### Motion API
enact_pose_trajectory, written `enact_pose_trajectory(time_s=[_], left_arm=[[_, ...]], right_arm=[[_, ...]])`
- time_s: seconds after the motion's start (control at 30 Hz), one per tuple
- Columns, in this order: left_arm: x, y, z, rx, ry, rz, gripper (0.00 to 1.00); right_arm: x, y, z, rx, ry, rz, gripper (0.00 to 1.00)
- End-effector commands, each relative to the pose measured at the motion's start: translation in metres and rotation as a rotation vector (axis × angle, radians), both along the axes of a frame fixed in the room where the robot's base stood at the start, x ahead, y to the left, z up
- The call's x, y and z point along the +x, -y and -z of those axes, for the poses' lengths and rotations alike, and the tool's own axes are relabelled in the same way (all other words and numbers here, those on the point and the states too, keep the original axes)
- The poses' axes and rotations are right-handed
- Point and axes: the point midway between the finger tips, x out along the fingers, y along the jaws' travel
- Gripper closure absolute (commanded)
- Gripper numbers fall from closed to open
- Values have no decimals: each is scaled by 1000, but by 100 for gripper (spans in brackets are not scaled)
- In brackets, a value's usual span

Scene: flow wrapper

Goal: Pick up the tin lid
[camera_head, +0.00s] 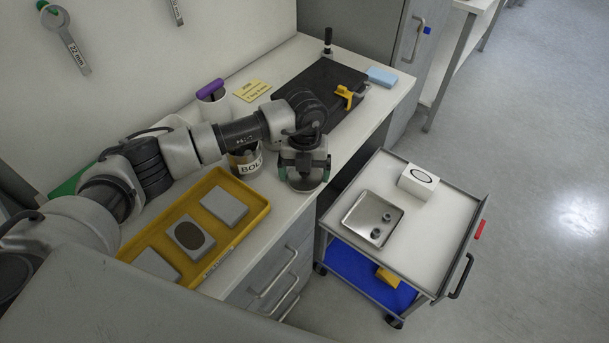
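The tin lid (303,184) shows as a round grey metal disc at the bench's front edge, partly hidden by my gripper. My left gripper (305,172) points down right above it, its dark fingers with green parts spread apart on either side. Whether the fingers touch the lid's rim cannot be seen clearly. A metal tin (245,163) labelled with "BOL" and a cut-off letter stands on the bench to the left of the gripper, partly behind my arm. My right gripper is not in view.
A yellow tray (236,244) with grey blocks lies at the front left of the bench. A trolley (440,240) stands to the right.

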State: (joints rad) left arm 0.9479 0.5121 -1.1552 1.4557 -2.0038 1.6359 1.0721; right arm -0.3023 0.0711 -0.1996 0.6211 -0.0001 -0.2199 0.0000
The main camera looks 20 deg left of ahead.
Motion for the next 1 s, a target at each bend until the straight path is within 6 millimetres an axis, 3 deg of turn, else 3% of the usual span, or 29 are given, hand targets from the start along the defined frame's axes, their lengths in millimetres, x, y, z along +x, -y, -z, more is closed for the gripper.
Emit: enact_pose_trajectory(time_s=[0.03,0.17,0.27,0.57,0.87,1.0], left_arm=[[0,0,0,0,0,0,17],[0,0,0,0,0,0,36],[0,0,-1,0,0,0,40],[0,0,-5,-1,0,1,40],[1,1,-44,-1,5,2,40],[1,37,-60,-4,3,6,40]], right_arm=[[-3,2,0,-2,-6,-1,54],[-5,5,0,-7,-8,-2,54],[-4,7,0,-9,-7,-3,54],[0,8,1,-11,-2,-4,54],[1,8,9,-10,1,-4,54],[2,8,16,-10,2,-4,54]])
